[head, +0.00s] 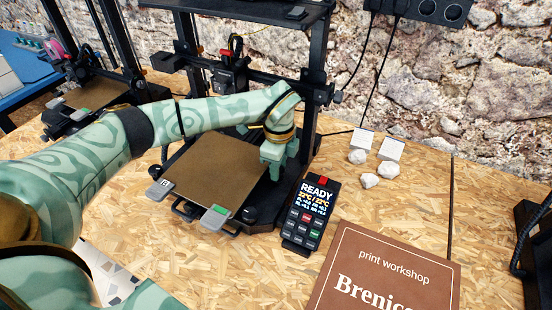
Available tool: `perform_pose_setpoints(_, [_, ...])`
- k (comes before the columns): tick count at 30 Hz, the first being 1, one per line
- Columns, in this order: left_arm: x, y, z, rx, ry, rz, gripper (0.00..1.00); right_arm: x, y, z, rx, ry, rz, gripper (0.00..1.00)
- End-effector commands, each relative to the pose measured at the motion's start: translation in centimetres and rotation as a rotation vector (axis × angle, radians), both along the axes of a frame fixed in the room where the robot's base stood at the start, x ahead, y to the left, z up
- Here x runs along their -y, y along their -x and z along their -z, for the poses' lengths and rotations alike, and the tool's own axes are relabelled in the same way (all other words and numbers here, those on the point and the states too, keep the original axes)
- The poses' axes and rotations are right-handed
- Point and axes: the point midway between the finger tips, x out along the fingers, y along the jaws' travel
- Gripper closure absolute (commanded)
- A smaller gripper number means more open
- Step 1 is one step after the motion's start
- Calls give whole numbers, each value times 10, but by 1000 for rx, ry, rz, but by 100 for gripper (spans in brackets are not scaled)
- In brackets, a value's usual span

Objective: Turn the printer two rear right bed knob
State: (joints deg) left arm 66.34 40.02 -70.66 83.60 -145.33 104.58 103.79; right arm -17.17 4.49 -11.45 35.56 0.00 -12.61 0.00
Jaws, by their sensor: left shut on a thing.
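The printer in the middle has a brown square bed (212,168) with grey tabs at its front corners. My left arm reaches across from the left, over the rear part of the bed. My left gripper (273,166) points down at the bed's right edge, toward the rear. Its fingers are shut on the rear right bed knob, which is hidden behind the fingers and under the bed. A black control pad (311,212) right of the printer shows READY, temperatures and small corner values. My right gripper is not in view.
A brown print workshop board (385,272) lies front right. White blocks (391,149) and pale lumps (370,180) lie right of the printer. Another printer (92,92) stands at the left, and a black machine (535,250) at the right edge. The printer's upright (312,105) is close to my gripper.

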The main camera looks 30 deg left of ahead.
Motion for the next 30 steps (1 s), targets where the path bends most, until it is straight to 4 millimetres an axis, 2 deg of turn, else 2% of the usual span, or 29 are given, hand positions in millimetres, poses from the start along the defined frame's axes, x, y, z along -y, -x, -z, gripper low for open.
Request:
perform_pose_setpoints(1, [0, 0, -7, 3, 1, -44, 89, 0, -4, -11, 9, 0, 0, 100])
perform_pose_setpoints(15, [0, -1, -6, 2, 1, -485, 89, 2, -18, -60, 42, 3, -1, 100])
perform_pose_setpoints(30, [0, -2, -3, 2, 2, -803, 89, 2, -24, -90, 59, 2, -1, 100])
